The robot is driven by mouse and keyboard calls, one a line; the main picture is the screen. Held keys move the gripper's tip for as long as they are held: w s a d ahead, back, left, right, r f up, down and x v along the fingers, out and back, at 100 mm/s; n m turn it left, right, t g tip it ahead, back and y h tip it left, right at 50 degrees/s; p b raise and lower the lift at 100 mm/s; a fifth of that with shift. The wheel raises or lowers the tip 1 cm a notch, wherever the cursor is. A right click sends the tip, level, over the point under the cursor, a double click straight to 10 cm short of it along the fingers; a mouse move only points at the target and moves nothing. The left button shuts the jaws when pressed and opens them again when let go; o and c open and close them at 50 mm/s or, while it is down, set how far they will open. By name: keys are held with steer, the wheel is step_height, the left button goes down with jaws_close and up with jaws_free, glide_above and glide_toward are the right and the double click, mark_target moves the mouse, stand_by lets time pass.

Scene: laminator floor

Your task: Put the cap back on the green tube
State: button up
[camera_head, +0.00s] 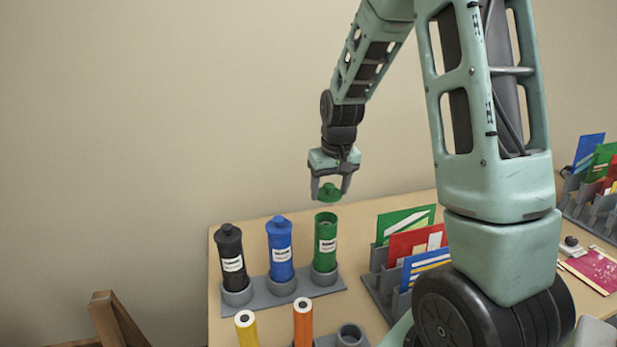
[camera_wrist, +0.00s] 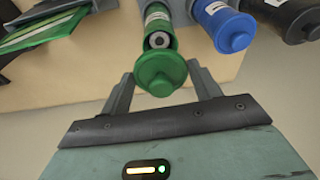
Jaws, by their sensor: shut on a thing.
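The green tube (camera_head: 325,246) stands upright and uncapped in the right socket of a grey rack (camera_head: 262,297). In the wrist view the tube (camera_wrist: 159,22) shows its open mouth with a pale round end inside. My gripper (camera_head: 330,190) is shut on the green cap (camera_head: 329,193), holding it above the tube and apart from it. In the wrist view the cap (camera_wrist: 161,72) sits between the two fingers of my gripper (camera_wrist: 160,85) and covers part of the tube's near rim.
A capped blue tube (camera_head: 280,248) and a capped black tube (camera_head: 231,257) stand left of the green one. Yellow (camera_head: 247,331) and orange (camera_head: 303,324) rolls stand in front. A grey sorter with coloured folders (camera_head: 405,221) is close on the right.

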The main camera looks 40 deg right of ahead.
steer(key=shift+w+f, duration=0.1)
steer(key=shift+w, duration=0.25)
steer(key=shift+s+f+b, duration=0.1)
steer(key=shift+f+b, duration=2.4)
steer(key=shift+f, duration=0.6)
steer(key=shift+f, duration=0.1)
steer(key=o, duration=1.3)
steer(key=shift+p, duration=0.3)
steer(key=shift+r+p, duration=2.8)
steer(key=shift+r, duration=0.75)
